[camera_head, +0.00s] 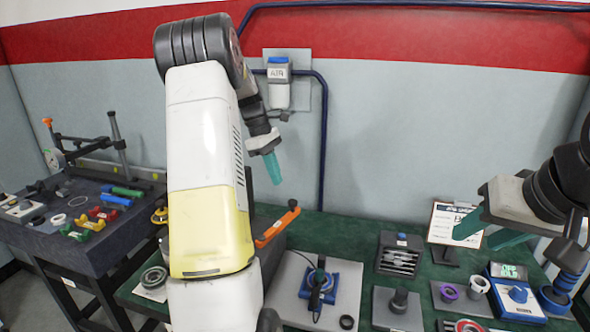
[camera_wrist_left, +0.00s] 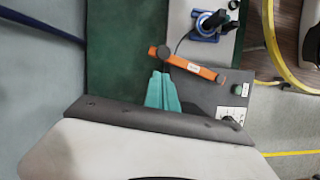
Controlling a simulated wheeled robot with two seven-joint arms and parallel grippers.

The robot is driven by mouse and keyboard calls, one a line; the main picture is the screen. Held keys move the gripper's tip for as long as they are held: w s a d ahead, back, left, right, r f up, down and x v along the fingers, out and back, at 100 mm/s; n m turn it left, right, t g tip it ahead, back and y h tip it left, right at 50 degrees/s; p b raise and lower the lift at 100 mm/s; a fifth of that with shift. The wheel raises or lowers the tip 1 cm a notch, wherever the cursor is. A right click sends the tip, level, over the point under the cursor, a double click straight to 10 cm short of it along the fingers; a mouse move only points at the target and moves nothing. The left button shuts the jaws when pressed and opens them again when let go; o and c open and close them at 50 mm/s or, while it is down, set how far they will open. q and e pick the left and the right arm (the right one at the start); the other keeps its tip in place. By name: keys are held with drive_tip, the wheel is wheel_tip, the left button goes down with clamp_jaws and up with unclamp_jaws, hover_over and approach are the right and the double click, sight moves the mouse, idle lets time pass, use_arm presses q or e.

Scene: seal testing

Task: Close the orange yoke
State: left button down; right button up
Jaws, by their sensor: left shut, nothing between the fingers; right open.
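The orange yoke (camera_head: 274,229) is a bar with a dark knob at its upper end. In the head view it slants up over the green bench, right of my left arm, which hides what lies behind it. In the left wrist view the yoke (camera_wrist_left: 192,68) runs from a dark pivot to a far end at a grey block with a green button. My left gripper (camera_head: 272,168) is shut and empty, above and behind the yoke. Its teal fingers (camera_wrist_left: 163,93) appear beside the yoke in the wrist view; contact cannot be told. My right gripper (camera_head: 490,238) is open and empty at the right.
A grey plate with a blue fixture (camera_head: 317,288) lies right of the yoke. A slotted rack (camera_head: 398,255), a clipboard (camera_head: 440,222) and a blue instrument (camera_head: 516,290) stand further right. A dark side table (camera_head: 50,233) holds coloured parts. An air unit (camera_head: 278,82) hangs on the wall.

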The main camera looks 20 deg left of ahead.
use_arm(q)
drive_tip(key=x, duration=0.6)
drive_tip(key=shift+a, duration=0.1)
drive_tip(key=s+d+m+g+y, duration=0.3)
drive_tip(key=s+d+m, duration=0.7)
drive_tip(key=d+m, duration=0.4)
drive_tip(key=shift+s+d+m, duration=0.15)
drive_tip(key=shift+s+m, duration=0.2)
drive_tip(key=shift+m, duration=0.05)
idle(0.4)
drive_tip(key=shift+s, duration=0.1)
idle(0.3)
